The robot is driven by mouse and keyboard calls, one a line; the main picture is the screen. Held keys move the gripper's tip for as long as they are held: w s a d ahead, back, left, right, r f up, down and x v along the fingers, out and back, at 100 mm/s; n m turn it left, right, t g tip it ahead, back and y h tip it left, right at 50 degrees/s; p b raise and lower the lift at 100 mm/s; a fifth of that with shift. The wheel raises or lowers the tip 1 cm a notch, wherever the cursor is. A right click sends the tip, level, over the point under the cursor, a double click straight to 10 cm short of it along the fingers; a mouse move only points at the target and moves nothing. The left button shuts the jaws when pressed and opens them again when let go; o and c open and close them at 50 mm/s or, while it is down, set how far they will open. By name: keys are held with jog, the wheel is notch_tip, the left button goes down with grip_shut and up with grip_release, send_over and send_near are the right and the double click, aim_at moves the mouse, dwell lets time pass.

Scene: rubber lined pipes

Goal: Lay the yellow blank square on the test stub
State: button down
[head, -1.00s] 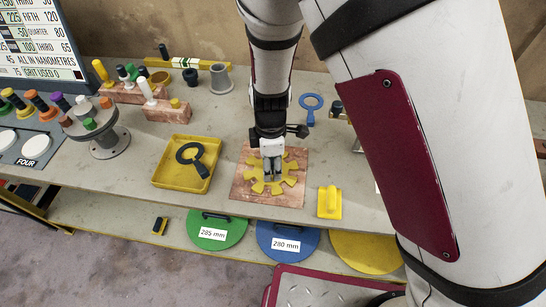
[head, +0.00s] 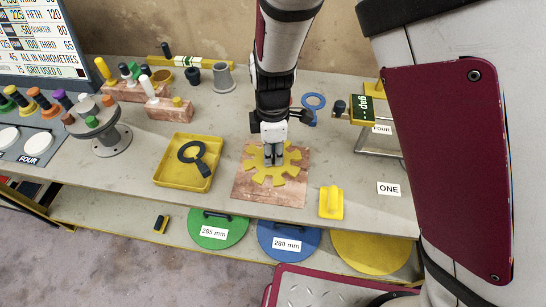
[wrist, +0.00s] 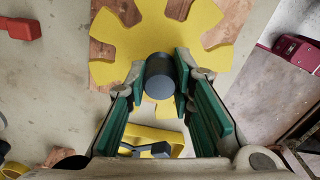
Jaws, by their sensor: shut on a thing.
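The yellow blank (head: 262,174) is a flat, gear-shaped disc with broad teeth and a dark knob (wrist: 160,77) at its middle. My gripper (head: 273,160) points down and is shut on this knob, its green-lined fingers on both sides in the wrist view (wrist: 158,88). The blank appears slightly raised over the reddish-brown square plate (head: 290,196). A grey flanged pipe stub (head: 105,146) with coloured plugs stands at the left of the bench, apart from the blank. I cannot tell for sure whether it is the test stub.
A yellow tray (head: 160,182) with a black ring-handled tool (head: 190,153) lies left of the plate. A yellow block (head: 331,203) lies right. A blue ring tool (head: 314,102) and a small grey pipe (head: 223,77) are behind. Bare bench separates tray and flanged stub.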

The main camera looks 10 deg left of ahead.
notch_tip(320, 180, up, 5)
jog(key=shift+r, duration=0.1)
jog(key=shift+r+p, duration=1)
jog(key=shift+r, duration=1.65)
